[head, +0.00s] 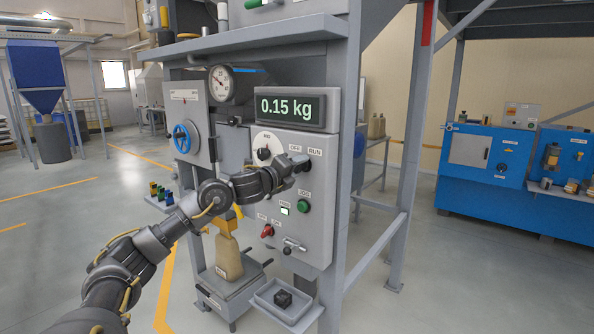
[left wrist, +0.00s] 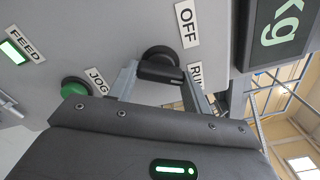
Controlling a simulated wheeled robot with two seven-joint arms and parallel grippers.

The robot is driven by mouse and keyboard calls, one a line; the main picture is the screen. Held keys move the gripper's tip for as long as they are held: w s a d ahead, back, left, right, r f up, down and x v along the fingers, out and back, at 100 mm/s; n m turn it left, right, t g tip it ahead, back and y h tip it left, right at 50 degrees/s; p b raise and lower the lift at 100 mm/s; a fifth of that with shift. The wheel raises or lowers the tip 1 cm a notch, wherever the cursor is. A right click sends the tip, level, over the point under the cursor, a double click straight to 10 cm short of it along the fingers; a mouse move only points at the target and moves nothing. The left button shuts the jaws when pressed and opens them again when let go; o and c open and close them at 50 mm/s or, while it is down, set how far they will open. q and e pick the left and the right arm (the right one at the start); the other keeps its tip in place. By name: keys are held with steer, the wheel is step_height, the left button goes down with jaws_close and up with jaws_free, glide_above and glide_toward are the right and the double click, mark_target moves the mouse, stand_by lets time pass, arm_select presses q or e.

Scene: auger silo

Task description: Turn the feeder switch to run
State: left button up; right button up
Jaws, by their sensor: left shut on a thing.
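The feeder switch (left wrist: 162,68) is a black rotary knob on the grey control panel, between the OFF label (left wrist: 187,24) and the RUN label (left wrist: 196,74) in the left wrist view. Its bar lies roughly crosswise there, with its right end close to the RUN label. My left gripper (left wrist: 160,88) is shut on the knob, one finger on each side. In the head view my left gripper (head: 299,163) is at the panel below the OFF and RUN labels and mostly hides the switch. My right gripper is not in view.
A green JOG button (head: 303,206), a lit FEED lamp (head: 285,211) and a red switch (head: 267,231) sit below. A dial knob (head: 263,154) is left of the gripper. The display (head: 290,108) reads 0.15 kg. A bag (head: 228,258) stands on the scale below.

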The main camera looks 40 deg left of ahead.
arm_select(q)
steer(key=shift+f, duration=0.1)
steer(key=o, duration=1)
steer(key=shift+s, duration=0.25)
steer(key=s+b, duration=0.4)
steer(key=s, duration=0.6)
steer(key=shift+s+d+b, duration=0.1)
steer(key=shift+s+b, duration=0.05)
steer(key=shift+b, duration=0.15)
